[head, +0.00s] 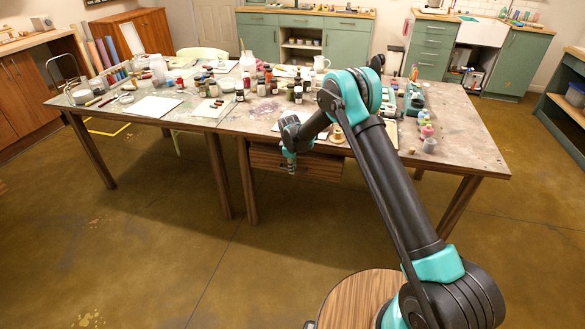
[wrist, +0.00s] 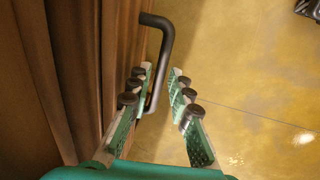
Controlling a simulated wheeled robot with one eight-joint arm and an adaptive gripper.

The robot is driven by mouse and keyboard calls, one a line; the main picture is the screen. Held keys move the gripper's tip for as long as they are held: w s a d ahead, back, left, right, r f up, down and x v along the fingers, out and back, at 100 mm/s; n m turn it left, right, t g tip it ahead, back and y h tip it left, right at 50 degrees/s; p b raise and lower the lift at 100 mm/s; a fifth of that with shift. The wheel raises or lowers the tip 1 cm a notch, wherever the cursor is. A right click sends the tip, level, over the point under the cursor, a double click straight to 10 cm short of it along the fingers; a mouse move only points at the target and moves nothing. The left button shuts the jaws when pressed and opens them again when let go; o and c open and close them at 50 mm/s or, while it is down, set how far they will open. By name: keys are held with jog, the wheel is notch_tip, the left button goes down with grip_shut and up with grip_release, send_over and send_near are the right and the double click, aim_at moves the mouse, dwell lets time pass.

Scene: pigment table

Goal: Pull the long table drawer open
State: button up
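The long table drawer (head: 322,167) is a wooden front under the near edge of the right-hand table, and it looks closed. My gripper (head: 290,168) is in front of its left part in the head view. In the wrist view, the dark bar handle (wrist: 167,40) stands out from the wooden front (wrist: 85,70). My gripper (wrist: 162,72) is open there, with the left finger on the wood side of the bar and the right finger on the outer side. A gap shows between the bar and the right finger. Contact with the left finger is unclear.
The worktable (head: 465,150) is crowded with bottles, jars and papers. A table leg (head: 247,180) stands just left of the drawer. The floor (head: 200,270) in front is clear. Green cabinets (head: 345,45) stand at the back.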

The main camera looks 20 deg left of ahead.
grip_shut()
dwell(0.5)
